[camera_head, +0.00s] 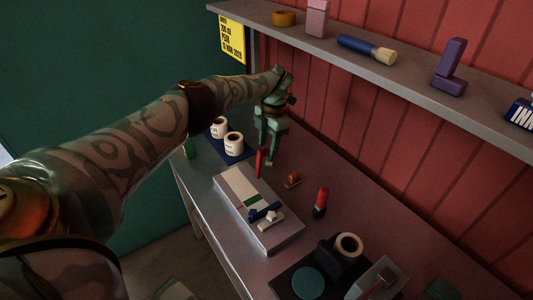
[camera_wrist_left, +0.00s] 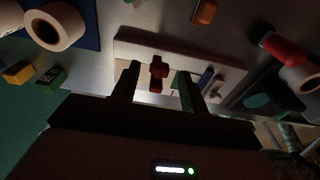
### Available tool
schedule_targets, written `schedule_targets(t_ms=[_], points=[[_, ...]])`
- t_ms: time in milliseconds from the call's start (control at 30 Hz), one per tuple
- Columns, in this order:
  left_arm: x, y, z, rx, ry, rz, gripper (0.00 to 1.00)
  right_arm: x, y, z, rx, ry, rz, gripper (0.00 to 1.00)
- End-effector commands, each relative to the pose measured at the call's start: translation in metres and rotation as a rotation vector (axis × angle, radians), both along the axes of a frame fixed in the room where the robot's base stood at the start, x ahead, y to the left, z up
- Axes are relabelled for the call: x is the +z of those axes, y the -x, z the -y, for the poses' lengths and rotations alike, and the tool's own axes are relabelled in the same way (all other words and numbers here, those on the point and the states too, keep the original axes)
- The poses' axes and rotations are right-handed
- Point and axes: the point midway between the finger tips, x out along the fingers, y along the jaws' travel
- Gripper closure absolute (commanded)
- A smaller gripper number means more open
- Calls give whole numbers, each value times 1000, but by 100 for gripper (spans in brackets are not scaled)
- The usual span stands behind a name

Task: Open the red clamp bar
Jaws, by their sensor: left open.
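The red clamp bar (camera_head: 260,163) stands up at the back left end of a pale flat block (camera_head: 232,190) on the bench. My left gripper (camera_head: 269,153) points down over that end, its fingers open and close to the bar. In the left wrist view the red clamp bar (camera_wrist_left: 157,75) appears between the two open fingers of my left gripper (camera_wrist_left: 158,69), with a gap on each side. I cannot tell whether either finger touches it. My right gripper is in neither view.
White rolls (camera_head: 234,143) stand on a dark blue mat behind the block. An orange piece (camera_head: 293,180) and a red-topped item (camera_head: 321,201) stand to the right. A shelf (camera_head: 400,75) overhangs the bench's back.

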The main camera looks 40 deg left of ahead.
Motion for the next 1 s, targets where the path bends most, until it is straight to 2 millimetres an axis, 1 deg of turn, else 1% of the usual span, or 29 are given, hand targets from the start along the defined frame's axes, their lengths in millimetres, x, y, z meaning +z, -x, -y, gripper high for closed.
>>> schedule_targets(t_ms=[33,100,200,300,467,1000], points=[[14,-2,0,0,-1,3,56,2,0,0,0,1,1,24],[28,-4,1,-1,0,2,56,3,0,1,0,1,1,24],[44,-6,2,-1,0,1,56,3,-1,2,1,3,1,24],[54,-7,2,0,0,-1,56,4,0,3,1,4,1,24],[58,-7,2,0,0,-2,56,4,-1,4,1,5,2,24],[58,-7,2,0,0,-2,56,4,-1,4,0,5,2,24]])
